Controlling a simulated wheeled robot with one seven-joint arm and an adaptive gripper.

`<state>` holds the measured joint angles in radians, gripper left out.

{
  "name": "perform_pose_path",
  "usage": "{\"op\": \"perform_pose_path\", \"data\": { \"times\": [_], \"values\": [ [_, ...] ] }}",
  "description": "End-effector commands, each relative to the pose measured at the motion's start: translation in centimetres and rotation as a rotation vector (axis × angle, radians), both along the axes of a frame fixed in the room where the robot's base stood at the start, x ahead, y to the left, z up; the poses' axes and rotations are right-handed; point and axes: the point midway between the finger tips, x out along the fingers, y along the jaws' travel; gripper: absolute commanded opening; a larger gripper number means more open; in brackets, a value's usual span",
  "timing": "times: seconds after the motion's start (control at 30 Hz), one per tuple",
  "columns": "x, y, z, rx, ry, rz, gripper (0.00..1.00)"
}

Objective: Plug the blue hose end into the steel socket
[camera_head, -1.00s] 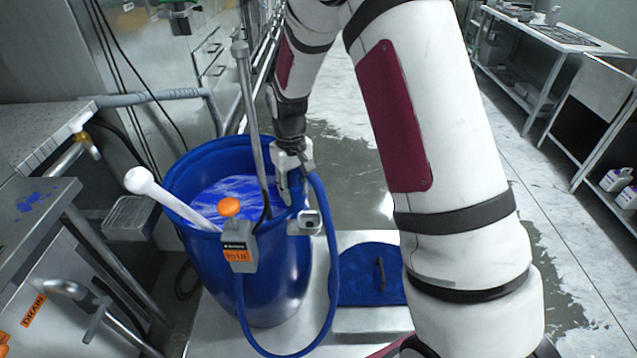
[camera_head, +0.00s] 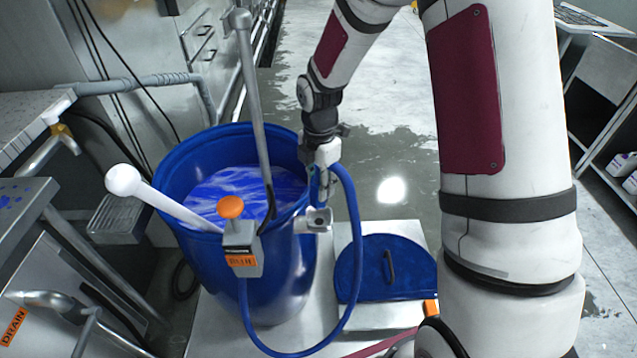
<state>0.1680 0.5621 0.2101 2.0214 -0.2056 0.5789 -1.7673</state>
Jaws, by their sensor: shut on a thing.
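My gripper (camera_head: 322,178) points down at the right rim of the blue barrel, shut on the upper end of the blue hose (camera_head: 357,235). The hose tip is hidden by the gripper. From there the hose loops down beside the barrel and up to a grey box with an orange knob (camera_head: 231,207).
The blue barrel (camera_head: 205,268) holds blue liquid, a steel rod (camera_head: 253,100) and a white-knobbed paddle (camera_head: 125,182). A blue lid (camera_head: 385,268) lies to the right on a pale platform. Steel benches stand at left; the floor behind is open.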

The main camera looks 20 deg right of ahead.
Motion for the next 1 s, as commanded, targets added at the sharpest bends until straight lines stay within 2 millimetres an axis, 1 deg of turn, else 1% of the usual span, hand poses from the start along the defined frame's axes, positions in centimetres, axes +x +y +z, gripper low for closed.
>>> {"op": "perform_pose_path", "data": {
  "times": [0.17,1.0],
  "values": [
    [0.0,0.0,-0.7,0.000,0.000,0.007,0.00],
    [0.0,0.0,-5.9,0.000,0.001,0.004,0.00]
  ]
}}
